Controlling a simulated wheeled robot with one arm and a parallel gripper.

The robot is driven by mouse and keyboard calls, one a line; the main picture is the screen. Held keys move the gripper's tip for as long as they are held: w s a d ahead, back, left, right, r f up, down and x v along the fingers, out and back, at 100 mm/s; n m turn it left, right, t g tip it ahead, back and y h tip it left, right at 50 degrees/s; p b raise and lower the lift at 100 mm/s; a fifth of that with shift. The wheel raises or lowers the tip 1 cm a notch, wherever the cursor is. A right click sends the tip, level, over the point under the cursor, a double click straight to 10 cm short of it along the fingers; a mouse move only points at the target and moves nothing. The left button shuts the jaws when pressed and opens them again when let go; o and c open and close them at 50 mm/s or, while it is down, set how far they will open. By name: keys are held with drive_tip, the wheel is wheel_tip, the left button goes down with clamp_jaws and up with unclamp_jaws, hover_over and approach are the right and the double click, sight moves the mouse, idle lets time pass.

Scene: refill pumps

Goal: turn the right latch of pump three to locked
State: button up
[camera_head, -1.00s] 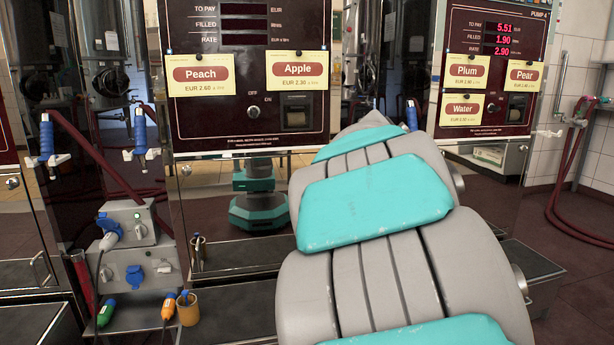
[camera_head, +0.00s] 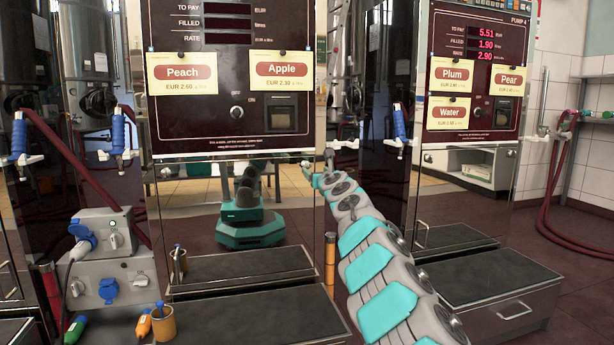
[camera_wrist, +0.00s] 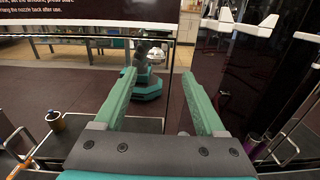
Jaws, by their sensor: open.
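Pump three (camera_head: 236,78), with the Peach and Apple cards, stands ahead; its number is out of view, but pump 4 is to its right. A round latch (camera_head: 165,172) shows at its left, below the panel. The right latch is not clear; a small pale shape (camera_head: 307,168) at the door's right edge, beside my gripper, may be it, and I cannot tell its setting. My gripper (camera_head: 320,175) is small at the arm's far end, near that edge. In the wrist view, my gripper (camera_wrist: 160,77) is open, its two green fingers spread with nothing between them, facing the mirrored door.
Pump 4 (camera_head: 474,70) stands right. Blue-handled nozzles (camera_head: 117,132) hang left, and another (camera_head: 399,124) hangs between the pumps, close to the arm. Below are dark step platforms (camera_head: 250,305), a socket box (camera_head: 108,240) and a cup (camera_head: 161,322). The glossy door reflects my own body.

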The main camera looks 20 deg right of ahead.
sight(307, 166)
drive_tip(key=shift+n, duration=0.3)
drive_tip(key=w+p, duration=0.1)
drive_tip(key=w, duration=0.3)
drive_tip(key=shift+w+a+f+p, duration=0.1)
drive_tip(key=shift+w+a+p, duration=0.1)
drive_tip(key=shift+p, duration=0.15)
drive_tip(key=shift+w+d+f+p, duration=0.2)
drive_tip(key=shift+w+p, duration=0.25)
drive_tip(key=shift+w, duration=0.2)
drive_tip(key=shift+w+r+p, duration=0.15)
drive_tip(key=shift+w+p, duration=0.3)
drive_tip(key=shift+w, duration=0.1)
drive_tip(key=shift+w+d+f+p, duration=0.1)
drive_tip(key=shift+w+f+p, duration=0.2)
drive_tip(key=shift+w, duration=0.25)
clamp_jaws()
